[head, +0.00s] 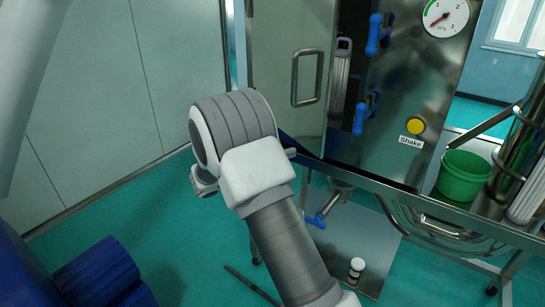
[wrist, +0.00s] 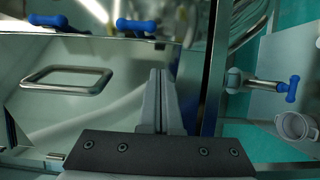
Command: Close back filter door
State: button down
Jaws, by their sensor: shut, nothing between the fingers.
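The back filter door (head: 275,45) is a see-through panel with a metal loop handle (head: 307,77). In the head view it stands ajar, with a dark gap at its right side. A pale ribbed filter (head: 341,75) shows in that gap. Blue latches (head: 377,35) sit on the steel front right of the gap. In the wrist view the door's handle (wrist: 67,80) is left of my gripper (wrist: 160,72). My gripper is shut and empty, pointing toward the door area; whether it touches the door I cannot tell. My arm hides its fingers in the head view.
The steel panel holds a yellow Shake button (head: 415,126) and a round gauge (head: 445,14). A green bucket (head: 464,176) stands at right. A blue-handled valve (head: 320,212) sits below the machine.

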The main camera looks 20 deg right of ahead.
aim_at(315, 145)
jog(key=x, duration=0.6)
jog(key=shift+d+p, duration=0.35)
jog(key=shift+p, duration=0.05)
